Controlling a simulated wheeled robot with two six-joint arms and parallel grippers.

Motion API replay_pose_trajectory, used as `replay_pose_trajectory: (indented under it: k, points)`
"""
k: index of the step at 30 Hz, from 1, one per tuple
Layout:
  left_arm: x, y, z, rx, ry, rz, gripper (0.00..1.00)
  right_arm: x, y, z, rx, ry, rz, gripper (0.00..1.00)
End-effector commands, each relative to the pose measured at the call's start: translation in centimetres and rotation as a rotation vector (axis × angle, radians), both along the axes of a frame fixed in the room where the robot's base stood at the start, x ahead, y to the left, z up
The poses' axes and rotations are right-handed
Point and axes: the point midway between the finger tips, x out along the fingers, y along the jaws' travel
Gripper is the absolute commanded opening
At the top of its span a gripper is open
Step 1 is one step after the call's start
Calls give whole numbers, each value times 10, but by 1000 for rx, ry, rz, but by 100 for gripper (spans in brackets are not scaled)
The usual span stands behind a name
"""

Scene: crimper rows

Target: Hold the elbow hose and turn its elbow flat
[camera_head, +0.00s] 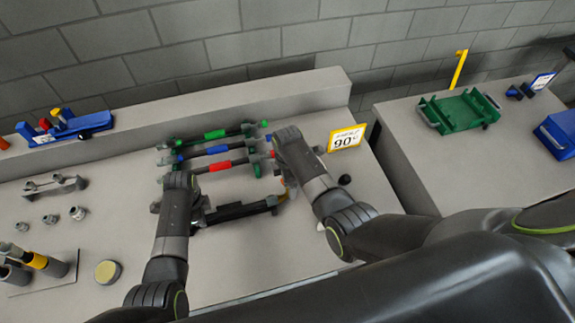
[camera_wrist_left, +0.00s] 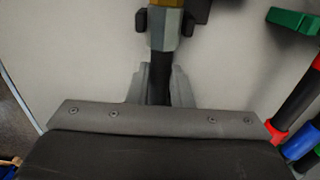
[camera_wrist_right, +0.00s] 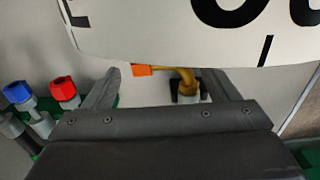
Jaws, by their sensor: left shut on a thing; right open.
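The elbow hose (camera_head: 238,210) is the black hose nearest the front of the bench, lying roughly left to right. My left gripper (camera_head: 196,204) is shut on its left part; in the left wrist view the black hose (camera_wrist_left: 158,82) is between the fingers, with a grey and yellow fitting (camera_wrist_left: 164,25) beyond. The brass elbow (camera_wrist_right: 187,80) shows in the right wrist view between the fingers of my right gripper (camera_wrist_right: 165,85), which is open. An orange piece (camera_wrist_right: 143,70) is beside the elbow. In the head view, my right arm partly hides the elbow end.
Hoses with red (camera_head: 220,166), blue (camera_head: 216,150) and green (camera_head: 214,134) sleeves lie in rows just behind. A 90-degree sign (camera_head: 346,138) stands to the right. Fittings (camera_head: 78,213) and a round yellow-topped pot (camera_head: 107,271) are at left. A green tray (camera_head: 458,110) is on the other bench.

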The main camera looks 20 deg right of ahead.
Motion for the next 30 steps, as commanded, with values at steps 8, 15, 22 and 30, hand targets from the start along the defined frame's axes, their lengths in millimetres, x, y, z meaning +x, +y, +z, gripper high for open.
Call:
replay_pose_trajectory:
  k: [8,15,22,30]
  points:
    - [0,0,0,1,1,-2,0,1,1,47,2,-5,0,81]
    - [0,0,0,0,1,-2,0,1,1,87,1,-5,0,81]
    - [0,0,0,0,1,-2,0,1,0,103,1,-2,0,81]
    - [0,0,0,0,0,-2,0,1,0,104,1,-1,0,81]
